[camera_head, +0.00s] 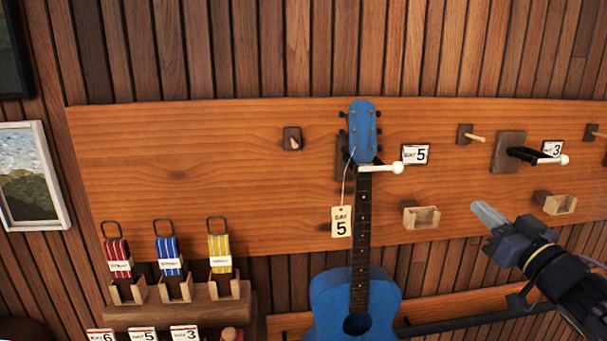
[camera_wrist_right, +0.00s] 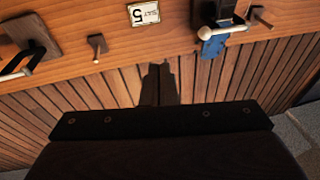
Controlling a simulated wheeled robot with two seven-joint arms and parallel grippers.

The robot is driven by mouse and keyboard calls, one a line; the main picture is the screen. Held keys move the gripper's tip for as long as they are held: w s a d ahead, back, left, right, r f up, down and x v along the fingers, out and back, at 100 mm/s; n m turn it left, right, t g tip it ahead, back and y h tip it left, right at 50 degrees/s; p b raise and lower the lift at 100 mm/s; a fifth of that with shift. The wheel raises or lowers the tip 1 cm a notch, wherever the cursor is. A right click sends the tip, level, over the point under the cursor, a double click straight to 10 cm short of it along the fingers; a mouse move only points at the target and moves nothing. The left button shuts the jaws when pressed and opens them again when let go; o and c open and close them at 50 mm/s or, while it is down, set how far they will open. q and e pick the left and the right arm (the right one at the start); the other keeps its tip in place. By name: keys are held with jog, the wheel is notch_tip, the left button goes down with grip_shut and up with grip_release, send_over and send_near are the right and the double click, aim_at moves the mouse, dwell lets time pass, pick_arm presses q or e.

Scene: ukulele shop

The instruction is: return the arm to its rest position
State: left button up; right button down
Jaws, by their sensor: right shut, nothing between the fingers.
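My right gripper (camera_head: 488,216) is shut and empty at the lower right of the head view, in front of the wall and to the right of the blue ukulele (camera_head: 357,300). Its closed dark fingers show in the right wrist view (camera_wrist_right: 160,84), touching nothing that I can see. The ukulele hangs upright by its headstock at a white-tipped hanger (camera_head: 382,169), with a tag (camera_head: 341,222) reading 5 on a string. Part of its blue headstock shows in the wrist view (camera_wrist_right: 212,46). My left gripper is not in view.
An empty black hanger (camera_head: 530,156) sticks out above my right gripper, beside a 3 card. Small wooden holders (camera_head: 421,216) (camera_head: 555,203) project from the orange board (camera_head: 200,150).

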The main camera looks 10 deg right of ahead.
jog(key=s+a+f+m+g+h, duration=0.3)
jog(key=s+f+m+g+h, duration=0.3)
jog(key=s+f, duration=0.45)
jog(key=s+a+f+n+g+y, duration=0.2)
jog(key=s+a+f+g+y, duration=0.4)
jog(key=s+a+f, duration=0.7)
jog(key=shift+s+a+f+n+g, duration=0.4)
jog(key=shift+a+g, duration=0.45)
jog(key=shift+g, duration=0.15)
